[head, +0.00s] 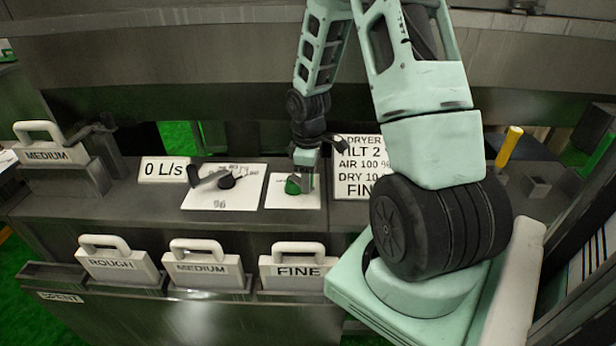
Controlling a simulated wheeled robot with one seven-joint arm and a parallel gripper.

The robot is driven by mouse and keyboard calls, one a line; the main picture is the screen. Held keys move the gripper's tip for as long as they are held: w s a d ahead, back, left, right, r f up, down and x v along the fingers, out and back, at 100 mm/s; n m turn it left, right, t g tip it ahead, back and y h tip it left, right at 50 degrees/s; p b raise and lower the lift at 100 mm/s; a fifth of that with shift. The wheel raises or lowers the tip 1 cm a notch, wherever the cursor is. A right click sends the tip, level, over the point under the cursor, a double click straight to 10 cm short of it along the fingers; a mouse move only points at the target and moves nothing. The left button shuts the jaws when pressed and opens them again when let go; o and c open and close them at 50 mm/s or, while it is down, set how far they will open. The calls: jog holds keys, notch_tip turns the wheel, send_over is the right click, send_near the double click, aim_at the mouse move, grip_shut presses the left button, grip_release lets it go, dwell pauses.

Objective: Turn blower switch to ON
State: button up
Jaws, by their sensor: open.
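A green knob or button (292,187) sits on a small white plate (293,203) on the grey console. It may be the blower switch, but no readable label or ON mark shows on the plate. My gripper (304,172) points down right over this plate, at the green part. It is small in the view and hides part of the plate's top. The jaws are open. I cannot tell whether they touch the green part.
Left of the plate is a dial panel (222,204) with a black pointer, and a "0 L/s" sign (165,170). A dryer sign (363,181) stands right. Handled blocks marked ROUGH (118,265), MEDIUM (207,268) and FINE (298,272) line the front. A yellow handle (509,146) rises at right.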

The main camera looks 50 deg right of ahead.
grip_shut()
jog(key=shift+a, duration=0.1)
jog(key=a+m, duration=0.1)
jog(key=m, duration=0.2)
jog(key=shift+w+a+m, duration=0.35)
jog(key=shift+m, duration=0.05)
jog(key=a+m, duration=0.1)
jog(key=m, duration=0.1)
jog(key=w+m, duration=0.1)
jog(key=m, duration=0.1)
jog(key=shift+w+a+p, duration=0.2)
jog(key=shift+a+p, duration=0.15)
jog(key=shift+a, duration=0.05)
jog(key=m, duration=0.2)
jog(key=w+m, duration=0.1)
jog(key=m, duration=0.1)
jog(key=w+a+m+p, duration=0.1)
jog(key=shift+w+a+r+m, duration=0.1)
jog(key=shift+w+m, duration=0.15)
jog(key=shift+m, duration=0.15)
jog(key=shift+w+m+p, duration=0.35)
jog(key=shift+w+m, duration=0.2)
jog(key=shift+m, duration=0.55)
jog(key=shift+w+m+p, duration=0.35)
jog(key=shift+w+m, duration=0.2)
jog(key=shift+m, duration=0.55)
